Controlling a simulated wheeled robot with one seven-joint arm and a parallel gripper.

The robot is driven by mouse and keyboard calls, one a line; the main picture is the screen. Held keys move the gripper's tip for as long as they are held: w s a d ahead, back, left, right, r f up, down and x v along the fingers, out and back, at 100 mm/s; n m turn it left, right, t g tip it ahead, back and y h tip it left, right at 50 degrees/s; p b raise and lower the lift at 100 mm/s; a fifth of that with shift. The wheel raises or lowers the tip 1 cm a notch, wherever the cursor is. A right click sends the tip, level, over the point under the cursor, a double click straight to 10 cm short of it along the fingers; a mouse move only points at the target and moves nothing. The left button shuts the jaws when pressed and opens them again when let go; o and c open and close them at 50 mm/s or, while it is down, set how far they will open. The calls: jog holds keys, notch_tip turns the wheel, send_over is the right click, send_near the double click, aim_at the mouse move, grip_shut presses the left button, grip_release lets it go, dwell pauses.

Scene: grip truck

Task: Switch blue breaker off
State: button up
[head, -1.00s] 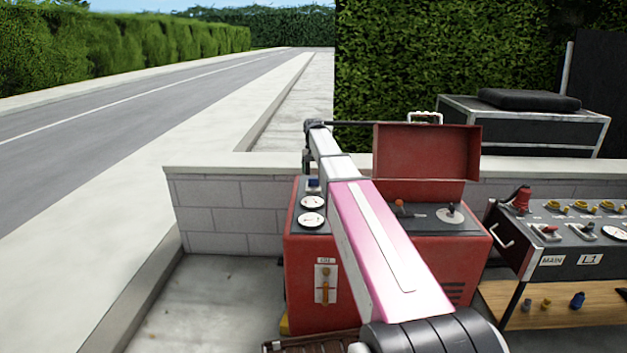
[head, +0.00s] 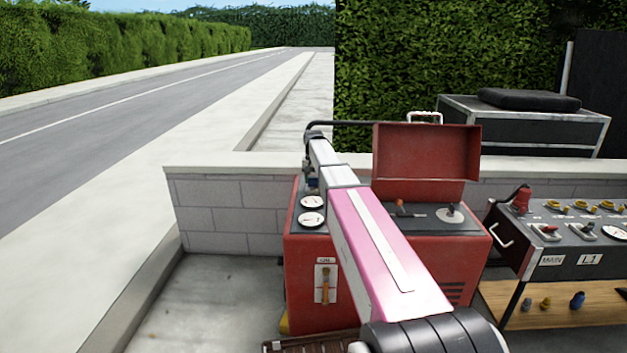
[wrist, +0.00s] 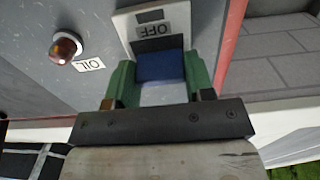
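The blue breaker (wrist: 160,66) sits in a pale plate with an upside-down OFF label (wrist: 156,30) on the grey panel, in the wrist view. My gripper (wrist: 159,78) has its two green fingers apart, one on each side of the breaker. Whether they touch its sides I cannot tell. In the head view my gripper (head: 311,178) is over the back left of the red generator's top (head: 305,240), and the breaker is mostly hidden there.
A red-brown OIL lamp (wrist: 66,47) is left of the breaker in the wrist view. Two round gauges (head: 311,210) and an orange lever (head: 325,286) are nearby. An open red lid (head: 425,152) stands right of my arm. A low block wall (head: 235,205) is behind.

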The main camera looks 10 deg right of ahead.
jog(key=shift+s+a+t, duration=0.1)
jog(key=shift+s+t, duration=0.4)
jog(key=shift+t, duration=0.2)
jog(key=shift+t+h, duration=0.3)
jog(key=shift+t, duration=0.4)
jog(key=o, duration=0.9)
jog(key=v, duration=1)
jog(key=shift+s+r, duration=0.1)
jog(key=shift+r, duration=0.3)
